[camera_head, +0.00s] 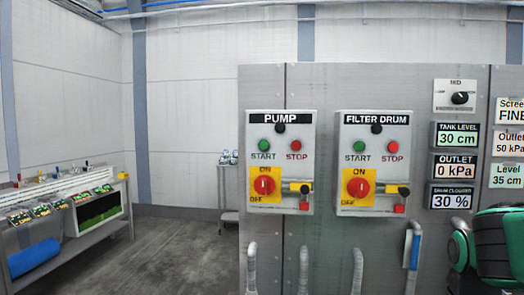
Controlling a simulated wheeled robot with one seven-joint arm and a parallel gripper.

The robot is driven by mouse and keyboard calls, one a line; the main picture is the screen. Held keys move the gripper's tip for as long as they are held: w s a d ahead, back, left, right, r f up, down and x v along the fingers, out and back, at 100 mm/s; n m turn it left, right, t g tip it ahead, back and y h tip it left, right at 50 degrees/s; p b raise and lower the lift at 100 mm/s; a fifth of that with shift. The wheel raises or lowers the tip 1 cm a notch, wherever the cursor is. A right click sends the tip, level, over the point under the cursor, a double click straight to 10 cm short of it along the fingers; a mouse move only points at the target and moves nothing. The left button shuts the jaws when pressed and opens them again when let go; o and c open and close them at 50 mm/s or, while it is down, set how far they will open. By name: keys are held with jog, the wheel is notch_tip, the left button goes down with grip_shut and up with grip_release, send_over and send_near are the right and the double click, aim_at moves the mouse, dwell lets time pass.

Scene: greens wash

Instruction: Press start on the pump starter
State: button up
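The pump starter (309,165) is a grey box labelled PUMP, left on the grey panel. Its green START button (264,145) is at upper left, and its red STOP button (296,145) is to the right. A dark lamp or cap sits above them. Below is a red rotary switch (264,185) on a yellow plate marked ON above and OFF below; its exact setting is hard to tell. A small yellow and red fitting (303,190) sits beside it. My gripper is out of view. A green and black part at the lower right looks like my arm, well right of the starter.
A similar FILTER DRUM starter (405,165) is to the right. Displays read tank level (456,135) 30 cm and outlet (454,166) 0 kPa. Grey pipes (251,268) rise below the starters. A bench (100,225) stands at left; open floor (175,250) lies between.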

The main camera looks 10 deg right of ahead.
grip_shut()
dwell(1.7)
